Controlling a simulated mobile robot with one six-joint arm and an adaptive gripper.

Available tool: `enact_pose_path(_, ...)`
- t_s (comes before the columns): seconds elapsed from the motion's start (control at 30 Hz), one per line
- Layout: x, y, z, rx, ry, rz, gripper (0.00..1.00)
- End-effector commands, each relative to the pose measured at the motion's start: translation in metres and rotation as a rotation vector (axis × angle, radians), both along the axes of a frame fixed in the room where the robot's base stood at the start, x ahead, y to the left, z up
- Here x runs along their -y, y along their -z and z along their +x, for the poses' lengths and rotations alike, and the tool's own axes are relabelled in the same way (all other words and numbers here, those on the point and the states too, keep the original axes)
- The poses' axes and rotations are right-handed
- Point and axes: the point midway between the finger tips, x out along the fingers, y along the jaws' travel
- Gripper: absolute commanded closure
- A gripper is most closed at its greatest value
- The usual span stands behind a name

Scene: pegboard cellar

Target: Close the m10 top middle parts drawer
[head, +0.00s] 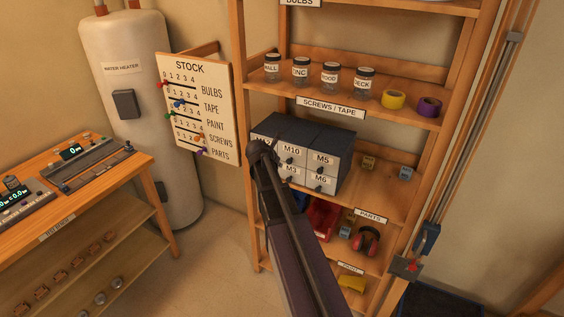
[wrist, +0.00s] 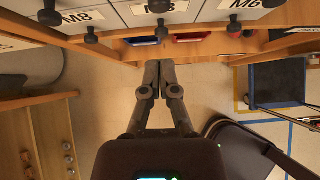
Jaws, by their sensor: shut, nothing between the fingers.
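The grey parts cabinet (head: 333,136) stands on the middle shelf. Its top middle drawer, labelled M10 (head: 291,151), faces me; I cannot tell clearly how far it sticks out. My arm crosses in front of the cabinet's left part and hides some of the left column and lower middle drawer. In the wrist view my gripper (wrist: 160,68) is shut and empty, its fingertips together, apart from the drawers. The M8 drawer (wrist: 98,10), the lower middle drawer (wrist: 150,12) and the M6 drawer (wrist: 225,8) show along the top of that view. M10 is not seen there.
Jars and tape rolls (head: 394,99) stand on the shelf above. Red earmuffs (head: 366,240) and a red bin (head: 322,217) are below. The stock board (head: 199,107) hangs left of the rack. A wooden bench (head: 70,195) stands at left, with open floor between.

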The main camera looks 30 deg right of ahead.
Motion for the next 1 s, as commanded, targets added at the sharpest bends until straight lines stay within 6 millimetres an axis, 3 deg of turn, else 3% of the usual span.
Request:
enact_pose_path(0.5, -0.033, -0.043, -0.02, 0.0, 0.0, 0.001, 1.0)
enact_pose_path(1.0, -0.04, -0.05, -0.024, -0.001, 0.001, 0.001, 1.0)
